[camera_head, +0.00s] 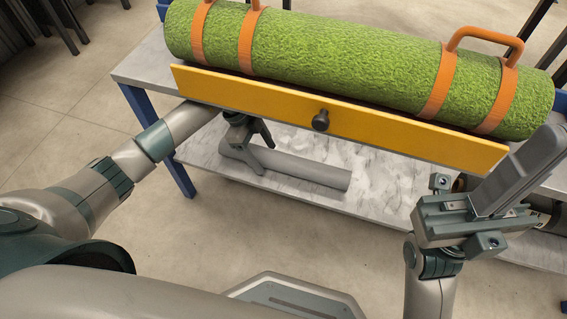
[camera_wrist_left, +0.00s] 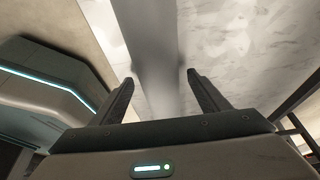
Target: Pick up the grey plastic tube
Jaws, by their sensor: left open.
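The grey plastic tube (camera_head: 315,176) lies on the pale, marbled lower shelf (camera_head: 385,190), under the yellow panel. My left gripper (camera_head: 265,157) is open at the tube's left part, its fingers reaching down around it. In the left wrist view the tube (camera_wrist_left: 140,35) runs between the two open fingers (camera_wrist_left: 160,78), and I see no clear contact. Part of the tube is hidden behind the gripper in the head view. My right gripper (camera_head: 462,215) is at the right, away from the tube; its jaw state is unclear.
A green turf roll (camera_head: 345,60) with orange straps and handles lies on the upper table. A yellow panel (camera_head: 400,135) with a dark knob (camera_head: 320,121) overhangs the shelf. A blue table leg (camera_head: 160,140) stands at the left. Floor in front is clear.

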